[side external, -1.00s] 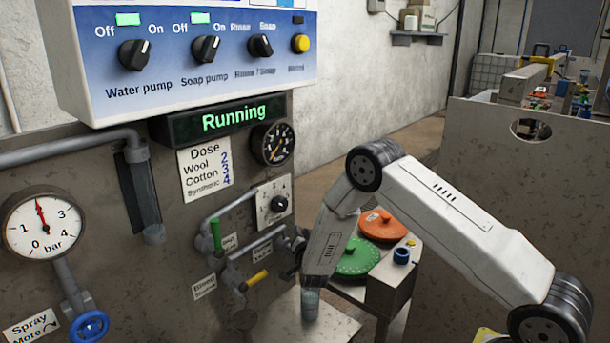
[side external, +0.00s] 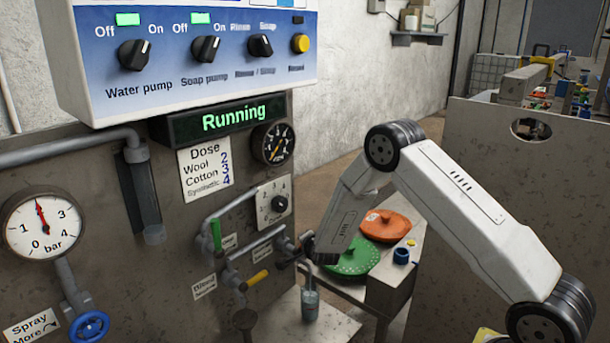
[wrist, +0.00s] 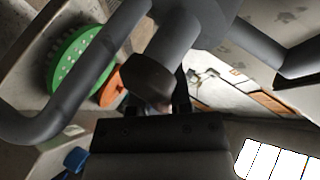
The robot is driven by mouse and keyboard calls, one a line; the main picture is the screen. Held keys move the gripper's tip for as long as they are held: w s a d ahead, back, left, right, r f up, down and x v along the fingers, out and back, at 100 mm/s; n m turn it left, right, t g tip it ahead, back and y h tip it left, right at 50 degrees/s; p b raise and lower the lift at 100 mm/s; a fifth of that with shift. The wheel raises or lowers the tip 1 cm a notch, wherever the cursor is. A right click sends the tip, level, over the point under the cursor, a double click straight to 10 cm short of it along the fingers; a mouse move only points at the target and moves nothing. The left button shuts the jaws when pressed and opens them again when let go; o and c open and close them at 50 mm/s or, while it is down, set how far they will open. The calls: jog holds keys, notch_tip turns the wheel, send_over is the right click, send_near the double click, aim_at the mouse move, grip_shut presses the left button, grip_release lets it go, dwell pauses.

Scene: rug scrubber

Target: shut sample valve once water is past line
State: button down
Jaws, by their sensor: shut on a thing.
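A small clear cup (side external: 310,306) stands on the pale stand below the pipework in the side external view. It holds greyish water; its line is too small to make out. A thin pale streak runs above it. My gripper (side external: 310,246) is up at the end of the pipework, above the cup, shut on what appears to be the sample valve handle. In the wrist view, my gripper's dark fingers (wrist: 160,106) lie beside a grey pipe end with a brown face (wrist: 146,82), which partly hides the grip.
Green (side external: 216,236) and yellow (side external: 257,278) lever handles sit close left on the pipework. The display (side external: 234,118) reads "Running". A pressure gauge (side external: 43,224) is far left.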

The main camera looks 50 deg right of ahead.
jog(key=shift+f+m+g+y, duration=0.3)
jog(key=shift+f+m+y, duration=0.4)
jog(key=shift+y, duration=0.2)
jog(key=c, duration=0.5)
grip_release()
jog(key=shift+c, duration=0.2)
jog(key=shift+s+a+r, duration=0.1)
jog(key=shift+s+r, duration=0.05)
jog(key=v, duration=0.7)
jog(key=shift+s, duration=0.2)
jog(key=shift+a+r, duration=0.1)
jog(key=shift+r, duration=0.05)
jog(key=v, duration=0.9)
